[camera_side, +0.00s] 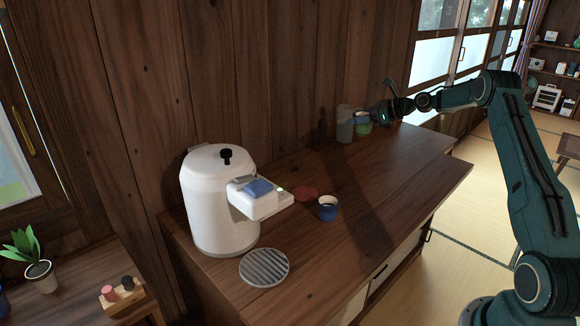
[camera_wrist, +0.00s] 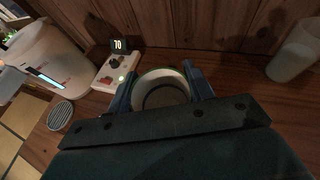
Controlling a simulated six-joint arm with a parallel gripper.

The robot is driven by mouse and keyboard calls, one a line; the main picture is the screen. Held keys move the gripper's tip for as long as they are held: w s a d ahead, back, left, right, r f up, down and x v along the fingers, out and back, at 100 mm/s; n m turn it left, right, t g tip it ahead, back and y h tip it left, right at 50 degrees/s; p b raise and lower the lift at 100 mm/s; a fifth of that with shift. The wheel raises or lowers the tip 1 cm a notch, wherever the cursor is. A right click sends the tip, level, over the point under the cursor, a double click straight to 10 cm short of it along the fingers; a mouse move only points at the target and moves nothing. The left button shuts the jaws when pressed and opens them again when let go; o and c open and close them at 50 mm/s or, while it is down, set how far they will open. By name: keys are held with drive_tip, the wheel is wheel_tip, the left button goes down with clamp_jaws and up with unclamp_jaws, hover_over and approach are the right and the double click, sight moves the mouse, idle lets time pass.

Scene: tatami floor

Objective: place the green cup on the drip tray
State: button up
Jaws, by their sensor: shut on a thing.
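The green cup (camera_side: 363,127) is at the far right end of the wooden counter, by the wall. My gripper (camera_side: 376,116) is shut on it from the right. In the wrist view the cup's pale round rim (camera_wrist: 160,75) shows between the two blue fingers of my gripper (camera_wrist: 160,88). I cannot tell whether the cup's base touches the counter. The drip tray (camera_side: 264,267) is a round, grey, slatted disc at the near left of the counter, in front of the white dispenser. It also shows at the left of the wrist view (camera_wrist: 60,115). It is empty.
The white dispenser (camera_side: 210,205) stands behind the drip tray. A tall pale container (camera_side: 344,124) stands just left of the green cup. The counter's front right is clear.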

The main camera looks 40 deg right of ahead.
idle(0.4)
wheel_tip(320, 180, up, 5)
drive_tip(key=s+a+n+g+y, duration=0.25)
drive_tip(key=s+a, duration=0.25)
drive_tip(key=a, duration=0.6)
drive_tip(key=s+a+n+g+y, duration=0.2)
drive_tip(key=s+a+n, duration=0.25)
drive_tip(key=a, duration=0.55)
drive_tip(key=s+a+n+g+y, duration=0.25)
drive_tip(key=s+a, duration=0.25)
drive_tip(key=a, duration=0.6)
wheel_tip(320, 180, down, 20)
drive_tip(key=shift+f, duration=0.2)
drive_tip(key=shift+w, duration=0.1)
